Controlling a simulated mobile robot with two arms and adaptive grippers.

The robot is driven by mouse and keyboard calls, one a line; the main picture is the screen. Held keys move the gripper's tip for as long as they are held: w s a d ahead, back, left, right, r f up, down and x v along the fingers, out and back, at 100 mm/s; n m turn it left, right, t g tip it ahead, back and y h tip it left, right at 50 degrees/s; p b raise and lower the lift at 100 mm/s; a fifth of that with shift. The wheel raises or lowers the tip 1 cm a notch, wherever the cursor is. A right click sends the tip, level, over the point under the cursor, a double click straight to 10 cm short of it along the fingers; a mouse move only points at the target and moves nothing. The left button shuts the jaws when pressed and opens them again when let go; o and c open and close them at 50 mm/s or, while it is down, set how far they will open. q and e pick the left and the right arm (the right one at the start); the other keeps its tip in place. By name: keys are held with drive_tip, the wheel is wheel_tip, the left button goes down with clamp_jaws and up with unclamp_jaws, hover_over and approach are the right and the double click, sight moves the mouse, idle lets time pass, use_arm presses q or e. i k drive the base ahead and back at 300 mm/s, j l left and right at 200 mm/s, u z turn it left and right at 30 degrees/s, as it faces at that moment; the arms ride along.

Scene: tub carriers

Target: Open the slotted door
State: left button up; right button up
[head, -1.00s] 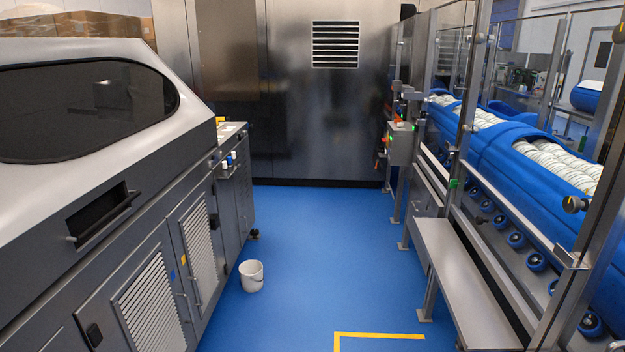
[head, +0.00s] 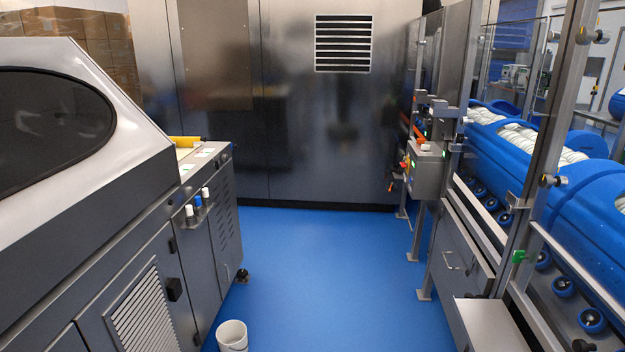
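A grey door with a white louvred panel (head: 146,312) is on the side of the long grey machine at the lower left. It looks shut, and its lower part is cut off by the picture's bottom edge. A narrower grey panel with small slots (head: 226,195) is at the machine's far end, with a small handle low on it; it also looks shut. I cannot tell which of the two is the slotted door. Neither of my grippers is in view.
A white bucket (head: 232,335) stands on the blue floor (head: 320,275) beside the machine. A conveyor frame with blue tubs (head: 590,195) and a control box (head: 427,172) lines the right. A steel wall (head: 300,130) closes the aisle; its middle is clear.

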sight(223, 220)
drive_tip(key=i+l+u, duration=0.1)
drive_tip(key=i, duration=1.6)
